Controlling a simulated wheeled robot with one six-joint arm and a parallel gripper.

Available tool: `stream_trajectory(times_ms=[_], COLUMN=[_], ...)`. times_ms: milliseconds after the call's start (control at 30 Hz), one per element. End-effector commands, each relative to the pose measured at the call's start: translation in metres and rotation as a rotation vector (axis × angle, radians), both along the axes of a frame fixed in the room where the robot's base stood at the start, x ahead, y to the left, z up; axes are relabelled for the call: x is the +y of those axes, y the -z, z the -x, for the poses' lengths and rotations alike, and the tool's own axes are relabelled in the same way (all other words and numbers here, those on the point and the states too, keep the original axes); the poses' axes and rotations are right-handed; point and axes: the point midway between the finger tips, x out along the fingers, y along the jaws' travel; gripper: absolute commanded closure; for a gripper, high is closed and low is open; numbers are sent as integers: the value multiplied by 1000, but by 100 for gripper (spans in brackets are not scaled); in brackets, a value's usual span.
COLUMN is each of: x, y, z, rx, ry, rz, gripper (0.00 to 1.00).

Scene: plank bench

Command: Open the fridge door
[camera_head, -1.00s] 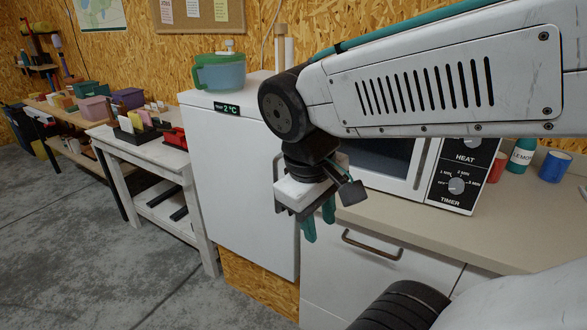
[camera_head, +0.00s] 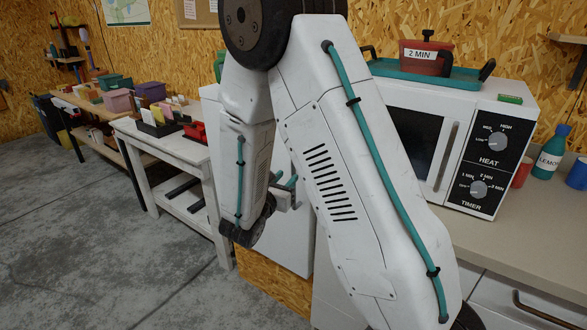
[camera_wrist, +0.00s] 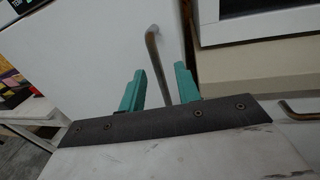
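The fridge is a white box (camera_head: 295,246), largely hidden behind my arm in the head view. In the wrist view its flat white door (camera_wrist: 90,55) fills the upper left and looks shut. The door's bent metal bar handle (camera_wrist: 153,48) runs down between the two teal fingers of my gripper (camera_wrist: 158,80). The fingers are apart, with space on both sides of the bar. The lower end of the handle is hidden behind the gripper's dark plate. In the head view my gripper (camera_head: 286,188) is partly covered by my arm links, in front of the fridge.
A counter (camera_head: 500,238) with a microwave (camera_head: 409,130) stands right of the fridge. A drawer handle (camera_head: 540,308) sits below the counter top. A red pot (camera_head: 425,58) is on a teal tray above the microwave. A white table (camera_head: 150,140) stands to the left, with open floor before it.

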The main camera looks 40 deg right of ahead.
Motion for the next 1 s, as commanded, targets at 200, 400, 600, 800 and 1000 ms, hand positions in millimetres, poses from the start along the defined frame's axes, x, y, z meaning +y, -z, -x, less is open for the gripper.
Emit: stream_trajectory(times_ms=[200, 400, 600, 800, 1000], x=[-12, -41, -59, -63, -63], y=[6, 6, 6, 6, 6], z=[-15, -32, -43, -46, -46], rx=[15, 15, 15, 16, 15], ry=[-30, -28, -29, -31, -31], rz=[15, 15, 14, 14, 14], gripper=[67, 67, 67, 67, 84])
